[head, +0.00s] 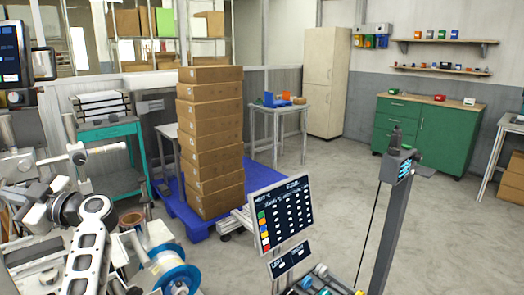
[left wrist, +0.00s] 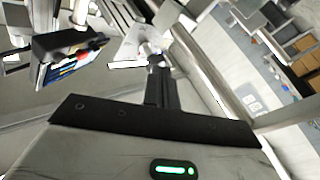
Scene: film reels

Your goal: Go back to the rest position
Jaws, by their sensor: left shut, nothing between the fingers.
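My left gripper (left wrist: 157,66) shows in the left wrist view, with its dark fingers together and nothing between them. It is held in the air, apart from the things around it. I cannot make it out clearly in the head view. My right gripper is in neither view. A reel with a blue rim (head: 178,277) sits at the lower left of the head view, beside metal machine parts (head: 92,238).
A tilted screen (head: 284,212) and a grey post (head: 390,215) stand close in front. Behind are stacked cartons (head: 210,140) on a blue pallet (head: 172,204), a teal cart (head: 108,132) and a green cabinet (head: 447,132). Open floor (head: 335,185) lies between.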

